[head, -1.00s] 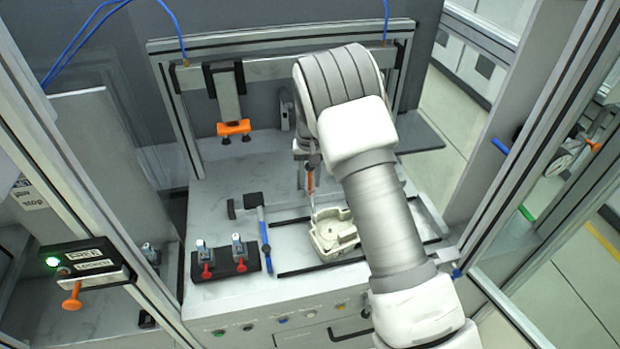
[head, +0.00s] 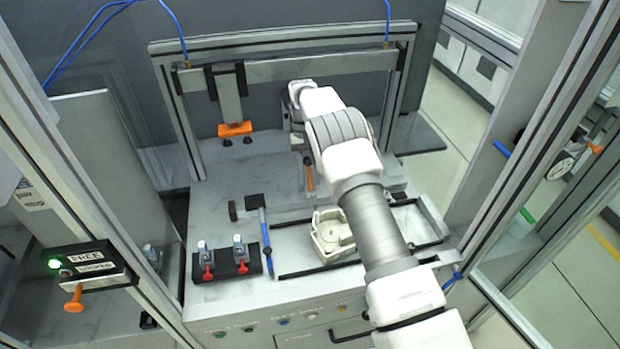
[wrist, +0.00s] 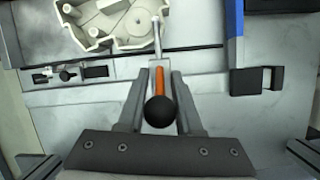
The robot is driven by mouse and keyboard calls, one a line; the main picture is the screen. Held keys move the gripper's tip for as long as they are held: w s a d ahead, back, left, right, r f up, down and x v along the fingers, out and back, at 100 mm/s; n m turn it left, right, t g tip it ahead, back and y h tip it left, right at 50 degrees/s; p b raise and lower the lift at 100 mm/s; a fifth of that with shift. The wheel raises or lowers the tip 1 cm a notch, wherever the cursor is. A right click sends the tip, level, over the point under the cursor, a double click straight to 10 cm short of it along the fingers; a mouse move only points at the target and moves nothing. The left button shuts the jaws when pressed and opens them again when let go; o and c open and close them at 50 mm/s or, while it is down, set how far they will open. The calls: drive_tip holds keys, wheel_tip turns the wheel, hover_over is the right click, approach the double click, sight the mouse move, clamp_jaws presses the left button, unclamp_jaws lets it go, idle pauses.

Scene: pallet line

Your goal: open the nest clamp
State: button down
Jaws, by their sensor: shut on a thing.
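The nest clamp's lever shows in the wrist view as an orange handle (wrist: 160,83) with a black ball knob (wrist: 160,111). A thin metal rod (wrist: 157,36) extends from it to the edge of a cream housing (wrist: 112,22). My gripper (wrist: 159,82) has its two fingers on either side of the lever and is shut on it.
A blue bar (head: 265,232) stands left of the housing. A black block (head: 227,266) carries two small red-tipped clamps. An orange-footed press (head: 235,130) hangs at the back left. Frame posts flank the bench.

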sight(309, 161)
drive_tip(key=shift+w+g+b, duration=0.15)
drive_tip(key=shift+g+b, duration=0.15)
drive_tip(key=shift+g, duration=0.1)
drive_tip(key=c, duration=0.9)
unclamp_jaws()
wheel_tip(309, 161, up, 4)
drive_tip(key=shift+r+b, duration=0.2)
drive_tip(key=shift+b, duration=0.4)
drive_tip(key=s+d+r, duration=0.1)
drive_tip(key=d+r, duration=0.1)
drive_tip(key=d, duration=0.1)
drive_tip(key=s+d+r+b, duration=0.1)
drive_tip(key=d+r, duration=0.1)
drive_tip(key=d, duration=0.2)
drive_tip(key=s+d+r+b, duration=0.1)
drive_tip(key=s+d+r, duration=0.1)
drive_tip(key=d, duration=0.2)
drive_tip(key=shift+r, duration=0.35)
